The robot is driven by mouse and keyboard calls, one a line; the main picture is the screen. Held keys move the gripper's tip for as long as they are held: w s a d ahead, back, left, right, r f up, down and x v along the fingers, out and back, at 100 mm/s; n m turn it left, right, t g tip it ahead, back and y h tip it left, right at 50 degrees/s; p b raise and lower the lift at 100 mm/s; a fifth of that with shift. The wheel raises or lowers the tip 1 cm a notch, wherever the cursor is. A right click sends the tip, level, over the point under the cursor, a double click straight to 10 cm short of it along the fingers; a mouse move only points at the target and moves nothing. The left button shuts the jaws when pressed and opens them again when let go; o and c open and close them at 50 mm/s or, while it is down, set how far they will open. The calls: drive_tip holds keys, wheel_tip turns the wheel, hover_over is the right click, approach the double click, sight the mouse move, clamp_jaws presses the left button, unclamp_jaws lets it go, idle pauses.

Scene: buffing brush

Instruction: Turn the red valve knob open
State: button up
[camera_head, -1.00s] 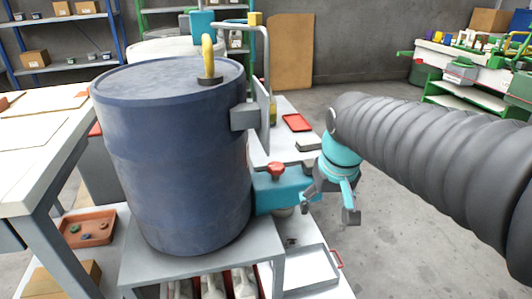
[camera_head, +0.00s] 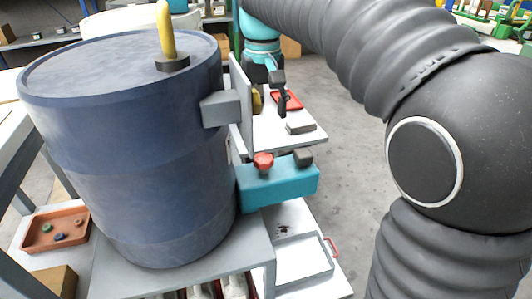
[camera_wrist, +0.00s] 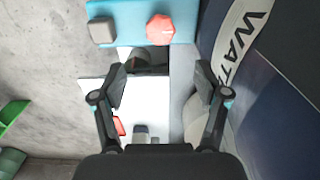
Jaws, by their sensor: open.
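The red valve knob (camera_head: 263,162) sits on top of a teal block (camera_head: 278,190) fixed to the right side of the blue barrel (camera_head: 145,150). In the wrist view the red knob (camera_wrist: 160,29) is beyond my fingertips, near the top edge, on the teal block (camera_wrist: 130,8). My gripper (camera_wrist: 160,80) has its two fingers spread with nothing between them. In the head view my gripper (camera_head: 279,92) is above and behind the knob, apart from it. Part of the gripper is hard to make out there.
A grey knob (camera_head: 303,156) stands right of the red one on the block. A grey bracket (camera_head: 220,107) and upright plate are on the barrel's side. A yellow handle (camera_head: 166,35) rises from the lid.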

sight(264, 157)
wheel_tip(264, 157, down, 12)
drive_tip(key=shift+r+b, duration=0.1)
drive_tip(key=shift+b, duration=0.9)
drive_tip(key=c, duration=1.2)
drive_tip(key=shift+o, duration=0.2)
drive_tip(key=shift+d, duration=0.1)
